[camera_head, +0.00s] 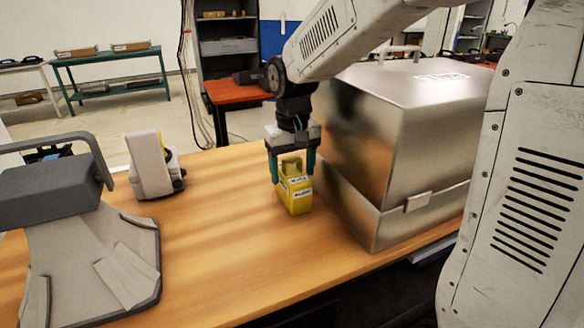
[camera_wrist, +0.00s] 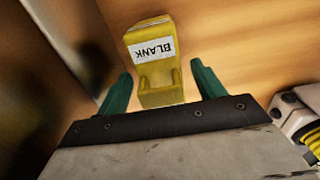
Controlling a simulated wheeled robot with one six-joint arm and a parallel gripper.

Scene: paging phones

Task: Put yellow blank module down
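The yellow blank module (camera_head: 296,195) stands upright on the wooden table, left of the large metal case. In the wrist view the module (camera_wrist: 150,72) shows a white label reading "BLANK", upside down. My gripper (camera_head: 292,178) points down over the module, with its green fingers on either side of the handle. In the wrist view my gripper (camera_wrist: 162,85) is open, with narrow gaps between both fingers and the module. The module's underside is hidden, but it seems to rest on the tabletop.
The metal case (camera_head: 408,150) stands close to the right of my gripper. A white and yellow device (camera_head: 150,168) stands at the table's back left. A large grey stand (camera_head: 90,245) fills the left. The wooden table (camera_head: 225,245) is clear between the stand and the module.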

